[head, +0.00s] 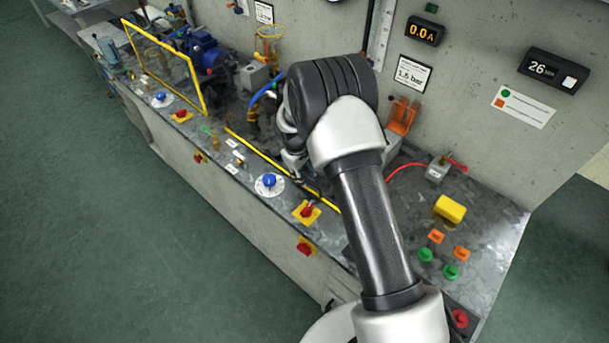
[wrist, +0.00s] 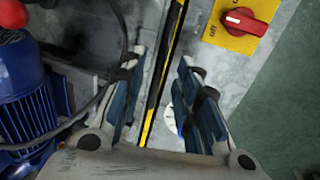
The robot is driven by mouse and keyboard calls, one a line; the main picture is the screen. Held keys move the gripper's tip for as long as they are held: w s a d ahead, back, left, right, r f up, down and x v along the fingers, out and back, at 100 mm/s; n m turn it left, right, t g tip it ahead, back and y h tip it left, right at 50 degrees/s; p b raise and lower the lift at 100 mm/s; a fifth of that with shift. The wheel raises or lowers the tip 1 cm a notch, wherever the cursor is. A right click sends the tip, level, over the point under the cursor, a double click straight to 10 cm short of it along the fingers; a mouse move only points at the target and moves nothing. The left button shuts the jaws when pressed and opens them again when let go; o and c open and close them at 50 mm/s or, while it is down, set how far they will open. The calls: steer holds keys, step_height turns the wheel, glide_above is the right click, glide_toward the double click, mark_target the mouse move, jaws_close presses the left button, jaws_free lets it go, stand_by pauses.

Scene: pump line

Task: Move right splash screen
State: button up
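The right splash screen (head: 262,155) shows in the head view as a thin yellow bar along the bench's front. My arm hides part of it, and I cannot tell how its panel is tilted. In the wrist view the screen's yellow and black edge (wrist: 164,75) runs between the fingers of my gripper (wrist: 161,62). The gripper is open, with a gap on both sides of the edge. In the head view my gripper (head: 297,165) is low over the bench beside the bar, mostly hidden by my wrist.
The other splash screen (head: 188,63), yellow-framed and clear, stands upright at left. A red switch (wrist: 245,20) on a yellow plate and a blue-knobbed dial (head: 269,184) lie close by. A blue motor (wrist: 22,108) is left in the wrist view. The floor (head: 90,210) in front is clear.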

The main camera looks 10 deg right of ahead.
step_height(320, 180, up, 10)
steer(key=s+a, duration=0.1)
steer(key=shift+s+a+r, duration=0.15)
steer(key=shift+a+r, duration=0.1)
steer(key=shift+a, duration=0.1)
steer(key=s+d+r+m+t, duration=0.1)
steer(key=s+r+m, duration=0.1)
steer(key=s+r, duration=0.65)
steer(key=s+d+r+m+t, duration=0.1)
steer(key=s+r, duration=0.4)
steer(key=r, duration=0.6)
steer(key=s+r+m+y, duration=0.1)
steer(key=s+r+m, duration=0.1)
steer(key=s, duration=0.8)
steer(key=s+r+m+t, duration=0.1)
steer(key=s+m, duration=0.1)
steer(key=s, duration=0.9)
steer(key=shift+d+r+y, duration=0.2)
steer(key=shift+r+y, duration=0.15)
steer(key=shift+y, duration=0.05)
steer(key=shift+a, duration=0.1)
